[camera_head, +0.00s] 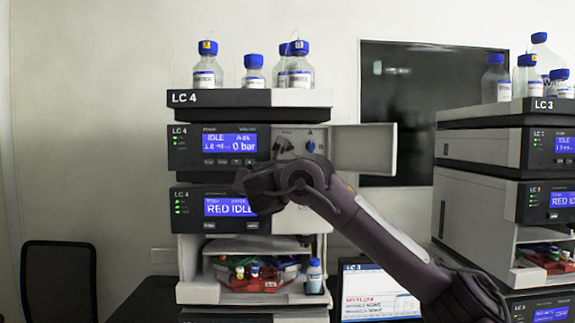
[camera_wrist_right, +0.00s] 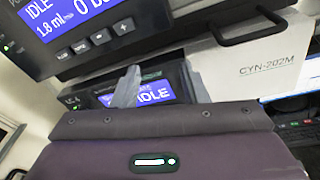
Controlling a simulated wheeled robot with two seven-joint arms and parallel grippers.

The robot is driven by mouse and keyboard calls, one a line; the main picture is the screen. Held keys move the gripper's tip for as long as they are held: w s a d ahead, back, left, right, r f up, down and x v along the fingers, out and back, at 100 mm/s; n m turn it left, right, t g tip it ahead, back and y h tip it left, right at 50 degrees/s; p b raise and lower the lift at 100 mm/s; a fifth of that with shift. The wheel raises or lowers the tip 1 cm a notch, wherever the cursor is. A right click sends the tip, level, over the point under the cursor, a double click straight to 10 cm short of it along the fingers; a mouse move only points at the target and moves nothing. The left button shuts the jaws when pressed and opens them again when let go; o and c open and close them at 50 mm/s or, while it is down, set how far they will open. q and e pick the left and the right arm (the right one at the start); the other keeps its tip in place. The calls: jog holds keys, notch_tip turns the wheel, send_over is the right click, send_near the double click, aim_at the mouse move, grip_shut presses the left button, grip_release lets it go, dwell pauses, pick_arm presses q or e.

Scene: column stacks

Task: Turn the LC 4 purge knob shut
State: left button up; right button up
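The LC 4 stack (camera_head: 250,98) stands left of centre in the head view. Its pump module (camera_head: 186,148) shows "IDLE" and "0 bar", and the panel door (camera_head: 364,149) at its right is swung open. A small blue knob (camera_head: 311,146), which looks like the purge knob, shows in the opened bay; its turn position is too small to read. My right arm comes in from the right, its dark wrist below the knob and in front of the lower "RED IDLE" module (camera_head: 188,207).
Capped bottles (camera_head: 207,65) stand on top of the stack. A second stack, LC 3 (camera_head: 480,150), stands at the right. The open door sticks out near my arm.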

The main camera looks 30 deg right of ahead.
jog(key=h, duration=0.2)
send_near(288, 148)
jog(key=shift+h, duration=0.3)
jog(key=p+x, duration=0.3)
jog(key=x, duration=0.4)
jog(key=shift+a+p, duration=0.1)
jog(key=shift+p, duration=0.3)
jog(key=shift+x, duration=0.8)
jog(key=shift+a+f, duration=0.15)
jog(key=shift+f, duration=0.05)
jog(key=shift+c, duration=0.4)
